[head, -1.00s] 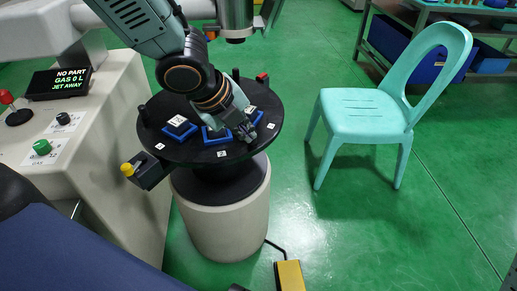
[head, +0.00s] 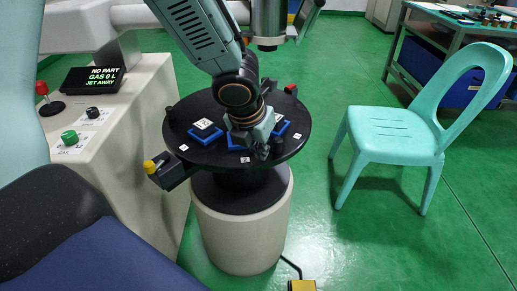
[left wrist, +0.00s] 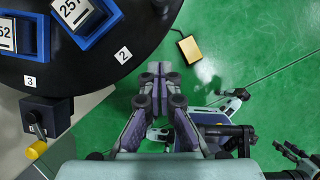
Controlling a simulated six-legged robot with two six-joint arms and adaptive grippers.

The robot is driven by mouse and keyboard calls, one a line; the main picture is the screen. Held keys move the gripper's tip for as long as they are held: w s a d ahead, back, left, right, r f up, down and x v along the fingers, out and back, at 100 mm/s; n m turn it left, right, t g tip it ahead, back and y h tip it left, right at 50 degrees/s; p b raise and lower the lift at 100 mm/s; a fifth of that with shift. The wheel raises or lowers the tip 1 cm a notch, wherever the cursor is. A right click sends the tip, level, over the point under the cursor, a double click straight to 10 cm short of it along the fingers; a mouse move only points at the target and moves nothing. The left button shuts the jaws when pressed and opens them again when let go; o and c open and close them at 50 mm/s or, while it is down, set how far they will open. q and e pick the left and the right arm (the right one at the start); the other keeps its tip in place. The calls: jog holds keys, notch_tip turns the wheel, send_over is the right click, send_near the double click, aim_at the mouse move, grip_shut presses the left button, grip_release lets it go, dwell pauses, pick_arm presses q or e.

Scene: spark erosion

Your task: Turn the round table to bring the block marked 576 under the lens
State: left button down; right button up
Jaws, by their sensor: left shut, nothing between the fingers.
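The black round table (head: 185,112) carries blocks in blue trays. One block (head: 204,127) sits front left on it; its number is unreadable in the head view. The left wrist view shows a block marked 257 (left wrist: 75,10) and one partly cut off, ending in 52 (left wrist: 4,36). I cannot read 576 anywhere. The lens (head: 269,22) seems to be the grey cylinder behind the table. My left gripper (head: 262,152) is shut and empty at the table's front right, near the rim; its fingers (left wrist: 162,75) show outside the rim from above. Contact is unclear. My right gripper is not in view.
A console with a display (head: 93,79) reading "NO PART, GAS 0 L, JET AWAY" stands left. A yellow-knobbed black box (head: 167,170) sits at the table's front left. A teal chair (head: 400,135) stands right. A yellow pedal (left wrist: 188,50) lies on the floor.

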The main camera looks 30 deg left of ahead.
aim_at(274, 156)
pick_arm(q)
jog(key=w+f, duration=0.1)
jog(key=f, duration=0.1)
jog(key=w+f, duration=0.2)
jog(key=shift+w+b, duration=0.15)
jog(key=shift+b, duration=0.25)
jog(key=shift+w+p, duration=0.75)
jog(key=shift+w, duration=0.15)
jog(key=shift+w+a+f, duration=0.1)
jog(key=shift+w+a, duration=0.05)
jog(key=shift+w, duration=0.15)
